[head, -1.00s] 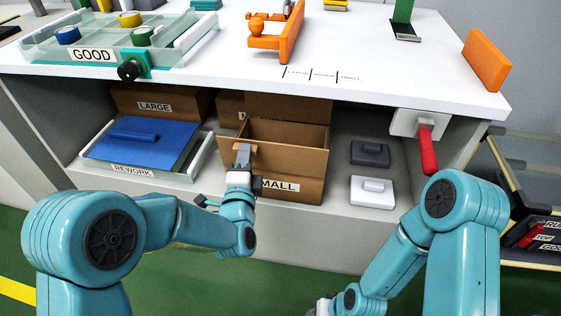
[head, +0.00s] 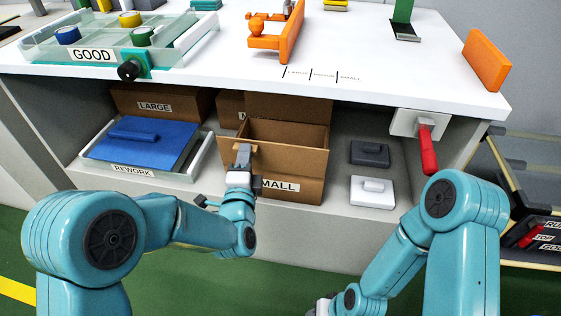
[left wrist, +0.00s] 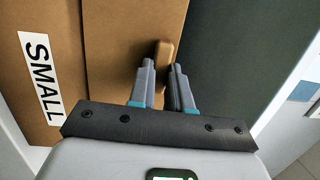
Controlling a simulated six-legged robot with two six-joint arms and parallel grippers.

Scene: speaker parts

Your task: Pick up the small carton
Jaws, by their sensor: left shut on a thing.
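The small carton (head: 291,189) is an open brown box with a "SMALL" label, standing at the front of the shelf under the white worktop. My left gripper (head: 243,155) is at the carton's front left and is shut on a small brown tab of it. In the left wrist view the carton (left wrist: 120,40) fills the upper left, and the fingertips of the left gripper (left wrist: 165,75) close on the tab. My right gripper (head: 322,308) is low at the bottom edge of the head view, mostly cut off, so its jaws cannot be made out.
On the shelf, a carton marked "LARGE" (head: 155,103) stands behind the "REWORK" tray (head: 190,172) at left. Dark (head: 369,153) and white (head: 372,192) handled blocks lie right of the small carton. A red handle (head: 428,150) hangs under the worktop (head: 385,75).

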